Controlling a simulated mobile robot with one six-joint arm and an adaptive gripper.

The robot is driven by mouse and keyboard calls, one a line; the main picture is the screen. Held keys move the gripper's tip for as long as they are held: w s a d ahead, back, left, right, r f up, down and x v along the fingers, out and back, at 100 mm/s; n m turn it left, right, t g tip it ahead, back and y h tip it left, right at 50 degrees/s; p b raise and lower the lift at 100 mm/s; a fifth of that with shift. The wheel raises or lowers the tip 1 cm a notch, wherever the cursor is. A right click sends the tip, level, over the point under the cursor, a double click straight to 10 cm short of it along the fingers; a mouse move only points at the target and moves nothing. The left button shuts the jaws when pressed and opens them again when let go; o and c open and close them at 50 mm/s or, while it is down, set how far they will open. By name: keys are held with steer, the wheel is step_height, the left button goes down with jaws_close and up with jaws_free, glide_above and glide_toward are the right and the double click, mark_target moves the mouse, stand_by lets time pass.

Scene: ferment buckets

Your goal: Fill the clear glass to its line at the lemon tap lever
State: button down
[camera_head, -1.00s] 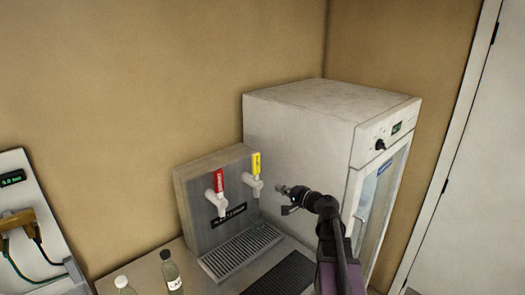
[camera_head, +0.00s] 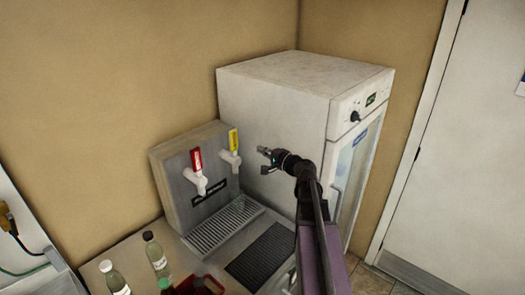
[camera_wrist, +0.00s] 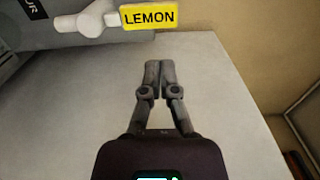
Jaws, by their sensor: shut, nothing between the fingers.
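The yellow lemon tap lever (camera_head: 233,140) stands upright on its white tap at the right of the grey dispenser. In the wrist view the lever (camera_wrist: 149,17) reads LEMON and lies beyond my fingertips, with a gap between. My gripper (camera_head: 264,158) is to the right of the lemon tap, in front of the white fridge's side. In the wrist view my gripper's fingers (camera_wrist: 152,66) are together and empty. I cannot make out a clear glass in either view.
A red-handled tap (camera_head: 196,160) is left of the lemon tap. Below are a slotted drip tray (camera_head: 222,226) and a dark mat (camera_head: 259,254). Bottles (camera_head: 156,252) stand at the counter's front left. The white fridge (camera_head: 285,110) is close behind my gripper.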

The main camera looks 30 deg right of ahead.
mark_target(235, 137)
steer(key=x, duration=1.2)
steer(key=shift+a, duration=0.1)
